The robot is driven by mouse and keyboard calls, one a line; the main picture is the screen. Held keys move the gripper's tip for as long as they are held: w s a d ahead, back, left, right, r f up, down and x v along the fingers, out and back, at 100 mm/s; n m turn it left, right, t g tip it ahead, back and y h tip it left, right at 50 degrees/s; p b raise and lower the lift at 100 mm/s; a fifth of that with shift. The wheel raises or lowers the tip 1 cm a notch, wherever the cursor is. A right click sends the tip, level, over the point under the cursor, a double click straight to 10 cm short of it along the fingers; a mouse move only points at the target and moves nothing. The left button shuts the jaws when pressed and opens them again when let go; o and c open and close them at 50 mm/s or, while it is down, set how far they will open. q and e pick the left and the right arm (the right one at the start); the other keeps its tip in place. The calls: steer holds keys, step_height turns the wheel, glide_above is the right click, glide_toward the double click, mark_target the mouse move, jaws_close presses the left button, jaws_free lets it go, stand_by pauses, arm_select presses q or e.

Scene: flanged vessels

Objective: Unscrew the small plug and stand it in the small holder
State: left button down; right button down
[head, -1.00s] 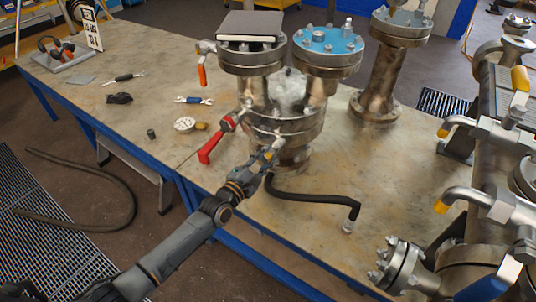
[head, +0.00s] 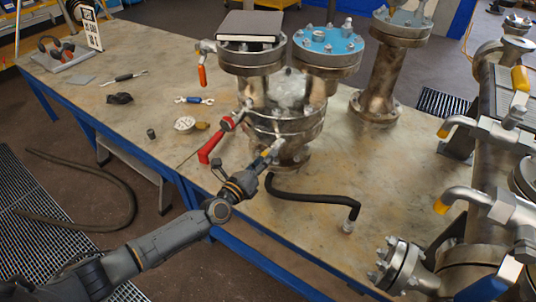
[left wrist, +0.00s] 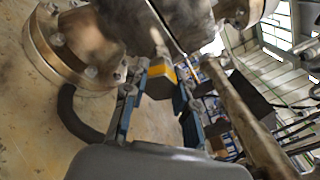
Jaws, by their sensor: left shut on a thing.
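My left gripper (head: 271,153) reaches up from the lower left to the side of the flanged vessel (head: 291,122). In the left wrist view, my gripper's two fingers (left wrist: 159,83) are closed on a small dark plug with a yellow band (left wrist: 160,71), close against the vessel's metal body. In the head view the plug is mostly hidden by the fingers. I cannot tell how far it is threaded in. A small dark cylinder (head: 151,134) stands on the table to the left; I cannot tell whether it is the small holder. My right gripper is not in view.
A red-handled valve (head: 212,146) juts from the vessel just left of my gripper. A black hose (head: 310,198) lies below right. A dial gauge (head: 184,124) and tools lie on the left table. Pipework stands at the right.

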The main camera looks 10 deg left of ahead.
arm_select(q)
steer(key=c, duration=1)
jaws_free()
steer(key=shift+s+a+f, duration=0.1)
steer(key=shift+s+a, duration=0.05)
steer(key=shift+s, duration=0.1)
steer(key=v, duration=1.1)
steer(key=shift+s, duration=0.25)
steer(key=shift+c, duration=0.2)
